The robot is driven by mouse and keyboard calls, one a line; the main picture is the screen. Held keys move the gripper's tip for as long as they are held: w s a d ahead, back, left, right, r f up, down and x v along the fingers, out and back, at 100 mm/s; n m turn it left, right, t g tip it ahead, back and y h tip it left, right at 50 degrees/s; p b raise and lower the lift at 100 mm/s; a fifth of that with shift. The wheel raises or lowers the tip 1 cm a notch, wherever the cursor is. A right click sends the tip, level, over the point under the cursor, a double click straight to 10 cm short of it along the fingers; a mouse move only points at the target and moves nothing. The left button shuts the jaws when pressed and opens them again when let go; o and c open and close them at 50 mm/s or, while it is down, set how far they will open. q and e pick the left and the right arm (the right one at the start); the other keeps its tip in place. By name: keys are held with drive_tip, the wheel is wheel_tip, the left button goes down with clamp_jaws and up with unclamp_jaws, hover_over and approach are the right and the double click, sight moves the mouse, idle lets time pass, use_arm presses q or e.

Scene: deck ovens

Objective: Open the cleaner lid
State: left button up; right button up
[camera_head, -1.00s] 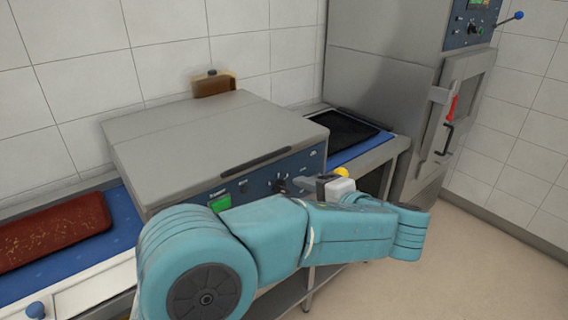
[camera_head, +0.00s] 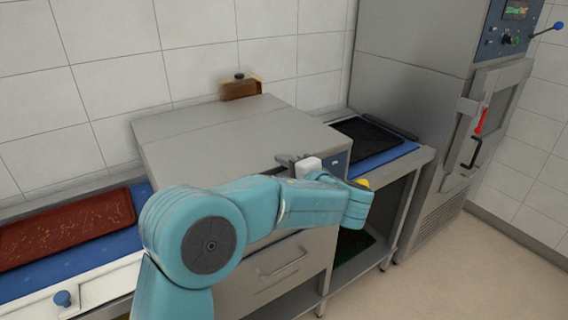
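The cleaner is a grey metal box with a flat grey lid (camera_head: 215,130), in the middle of the head view. The lid lies shut. My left arm crosses in front of it and hides most of its front panel and the lid's dark front handle. My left gripper (camera_head: 286,159) is at the lid's front edge, near its right end. Its small grey fingers overlap the edge in the picture. I cannot tell whether they touch the handle or are open or shut. My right gripper is not in view.
A dark tray (camera_head: 366,138) lies on the blue-topped counter to the right, beside a tall oven (camera_head: 415,70). A red-brown tray (camera_head: 65,228) lies on the left counter. A brown container (camera_head: 240,88) stands behind the cleaner. Floor is clear at the right.

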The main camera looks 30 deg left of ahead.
use_arm(q)
drive_tip(key=shift+w+a+f, duration=0.2)
drive_tip(key=shift+w+a, duration=0.2)
drive_tip(key=shift+a, duration=0.05)
drive_tip(key=shift+s, duration=0.1)
